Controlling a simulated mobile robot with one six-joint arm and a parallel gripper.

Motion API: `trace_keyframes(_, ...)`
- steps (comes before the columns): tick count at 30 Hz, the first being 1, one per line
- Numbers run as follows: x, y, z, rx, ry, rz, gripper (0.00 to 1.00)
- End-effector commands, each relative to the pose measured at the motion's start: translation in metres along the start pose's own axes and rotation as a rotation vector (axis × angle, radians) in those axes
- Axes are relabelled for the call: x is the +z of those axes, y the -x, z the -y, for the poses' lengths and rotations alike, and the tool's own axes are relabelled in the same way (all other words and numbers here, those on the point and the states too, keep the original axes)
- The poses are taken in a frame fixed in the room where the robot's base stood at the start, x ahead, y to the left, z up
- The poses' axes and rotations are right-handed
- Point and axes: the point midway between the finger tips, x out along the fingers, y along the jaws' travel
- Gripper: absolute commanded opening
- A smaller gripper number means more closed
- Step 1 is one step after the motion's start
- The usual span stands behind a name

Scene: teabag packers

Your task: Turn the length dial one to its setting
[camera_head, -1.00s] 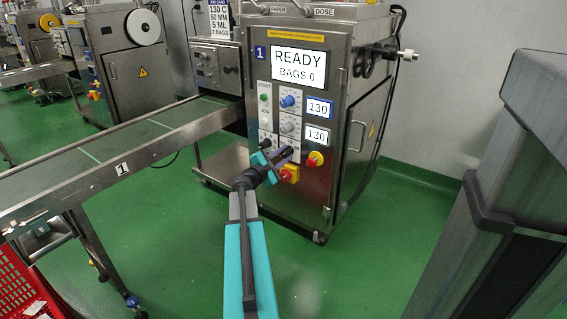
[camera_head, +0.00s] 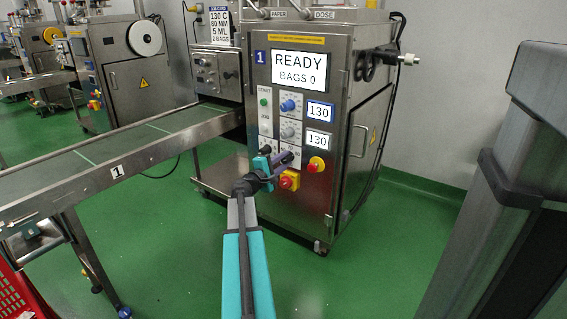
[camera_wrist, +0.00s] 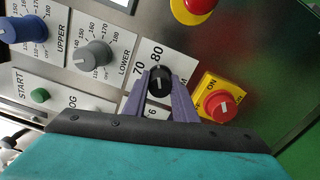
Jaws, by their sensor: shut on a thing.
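The length dial (camera_wrist: 160,82) is a small black knob with a white pointer line, on a white plate marked 70 and 80 on machine 1's panel. In the wrist view, my gripper (camera_wrist: 161,90) has its two purple fingers shut on the dial, one on each side. Part of the plate is hidden by the fingers and wrist. In the head view, my gripper (camera_head: 284,158) reaches the lower panel, and the dial is too small to make out there. The job card (camera_head: 219,24) above reads 130 C, 80 MM, 5 ML, 2 BAGS.
A red switch on a yellow plate (camera_wrist: 219,103) is close to the right finger. A grey LOWER dial (camera_wrist: 95,57) and a blue UPPER dial (camera_wrist: 23,27) are at left. A red emergency button (camera_head: 316,164) is beside the gripper. The screen (camera_head: 299,69) reads READY, BAGS 0.

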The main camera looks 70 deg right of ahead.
Motion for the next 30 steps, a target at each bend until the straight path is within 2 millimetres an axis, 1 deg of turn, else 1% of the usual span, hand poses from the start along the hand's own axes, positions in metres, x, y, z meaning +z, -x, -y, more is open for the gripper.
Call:
trace_keyframes(1,-0.004,0.000,-0.003,0.005,0.000,-0.009,0.03)
trace_keyframes(4,-0.004,0.000,-0.003,0.005,0.000,-0.009,0.03)
trace_keyframes(5,-0.004,0.000,-0.003,0.005,0.000,-0.009,0.30)
trace_keyframes(7,-0.003,0.000,-0.003,0.004,0.000,-0.008,0.42)
trace_keyframes(8,-0.003,0.000,-0.003,0.004,0.000,-0.007,0.44)
trace_keyframes(20,-0.001,0.002,-0.001,0.001,0.001,-0.003,0.44)
trace_keyframes(26,0.000,0.015,-0.001,0.000,0.002,-0.003,0.44)
trace_keyframes(30,0.000,0.031,-0.002,0.001,0.002,-0.005,0.44)
